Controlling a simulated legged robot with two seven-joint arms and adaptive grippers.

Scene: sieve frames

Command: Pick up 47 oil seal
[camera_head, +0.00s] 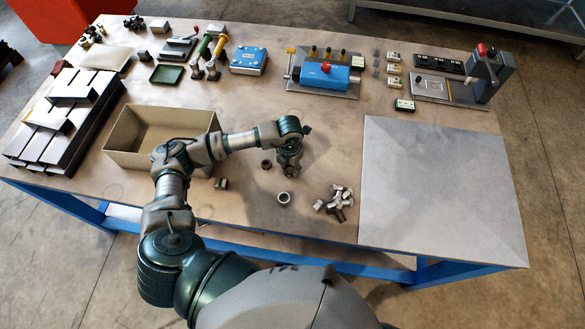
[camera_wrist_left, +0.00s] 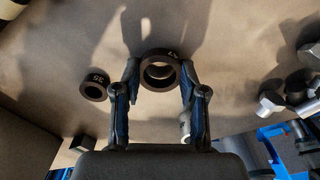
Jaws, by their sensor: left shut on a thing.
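The 47 oil seal (camera_wrist_left: 160,55) is a dark ring with "47" on its rim, between the fingertips of my left gripper (camera_wrist_left: 159,78) in the left wrist view. The fingers are shut on its two sides. In the head view my left gripper (camera_head: 290,169) points down low over the table, and I cannot make out the seal under it. A smaller dark ring marked 35 (camera_wrist_left: 94,89) lies to the left in the wrist view; a dark ring (camera_head: 266,164) also shows beside the gripper in the head view. My right gripper is not in view.
An open cardboard box (camera_head: 118,150) stands left of the gripper. A small green-and-dark part (camera_head: 221,183) lies by the box. A bare grey plate (camera_head: 435,190) covers the right side.

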